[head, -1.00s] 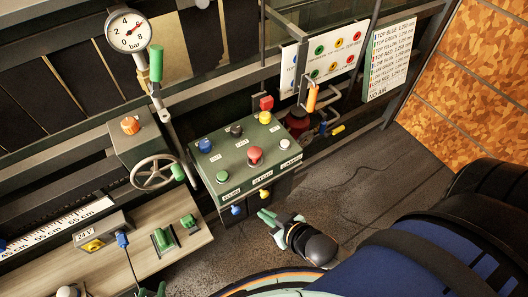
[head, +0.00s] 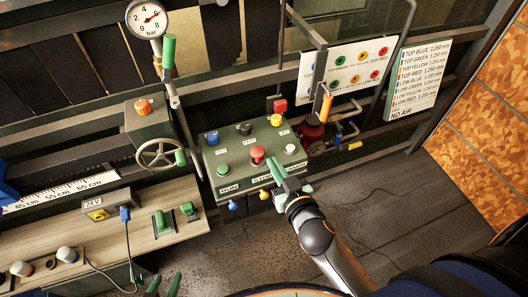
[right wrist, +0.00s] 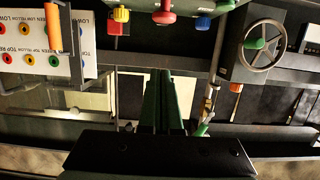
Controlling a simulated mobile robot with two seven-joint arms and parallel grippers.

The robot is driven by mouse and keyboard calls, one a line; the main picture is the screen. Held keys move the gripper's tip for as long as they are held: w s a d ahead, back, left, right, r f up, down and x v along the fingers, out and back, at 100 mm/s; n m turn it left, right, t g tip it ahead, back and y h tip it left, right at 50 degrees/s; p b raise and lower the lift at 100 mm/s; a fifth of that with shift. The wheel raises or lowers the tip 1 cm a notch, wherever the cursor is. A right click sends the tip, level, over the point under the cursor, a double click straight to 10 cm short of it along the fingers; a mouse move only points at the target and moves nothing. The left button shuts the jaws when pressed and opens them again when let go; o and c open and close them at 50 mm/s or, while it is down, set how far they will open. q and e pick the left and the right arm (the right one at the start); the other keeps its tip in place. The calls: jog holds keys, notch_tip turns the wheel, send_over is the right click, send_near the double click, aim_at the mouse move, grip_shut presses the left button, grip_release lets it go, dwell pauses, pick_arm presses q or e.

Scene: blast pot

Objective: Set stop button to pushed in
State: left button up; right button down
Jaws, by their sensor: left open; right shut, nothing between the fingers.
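The red mushroom button (head: 257,154), which I take as the stop button, stands up from the middle of the green control box (head: 232,168). It also shows at the top of the right wrist view (right wrist: 164,14). I cannot tell whether it is pushed in. My right gripper (head: 275,170) is shut and empty, its green fingers over the box's right front part, just right of the red button. In the right wrist view the fingertips (right wrist: 160,76) appear apart from the button. My left gripper (head: 163,284) is open at the bottom edge, far from the box.
Blue (head: 212,138), black, yellow (head: 277,119), green (head: 222,171) and white (head: 290,149) buttons surround the red one. A handwheel (head: 160,154) stands left of the box. An orange-handled lever (head: 325,105) and pipes stand at its right.

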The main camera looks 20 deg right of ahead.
jog(key=b, duration=0.3)
send_over(258, 156)
jog(key=s, duration=0.1)
notch_tip(258, 156, down, 2)
jog(key=f, duration=0.1)
jog(key=shift+w+d+f+b, duration=0.15)
jog(key=shift+d+f+b, duration=0.05)
jog(key=shift+f+b, duration=0.25)
jog(key=shift+w+d+f+b, duration=0.2)
jog(key=shift+f+b, duration=0.15)
jog(key=shift+f, duration=0.15)
jog(key=shift+s+f+b, duration=0.1)
jog(key=shift+f+b, duration=0.75)
jog(key=shift+f, duration=0.1)
